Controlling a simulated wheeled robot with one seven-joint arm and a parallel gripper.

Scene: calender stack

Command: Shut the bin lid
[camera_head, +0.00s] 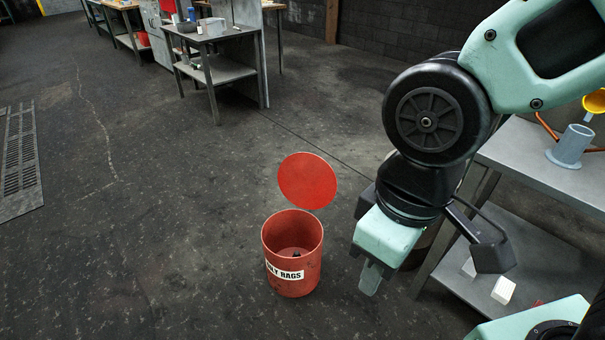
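A red bin (294,272) with a white label reading "OILY RAGS" stands on the floor at the lower middle. Its top is open and something dark lies inside at the bottom. The round red lid (307,181) is raised, tilted up above the bin's back rim; how it joins the bin is hard to see. My gripper (370,278) points down to the right of the bin, apart from both bin and lid. Its fingers look close together from this side, but any gap between them does not show.
A grey metal bench (545,165) with a lower shelf stands close on the right, bearing a grey cylinder (571,147). A dark round container, partly hidden, is behind my gripper. Workbenches (215,72) stand at the back. The floor left of the bin is clear, with a grate (20,160) far left.

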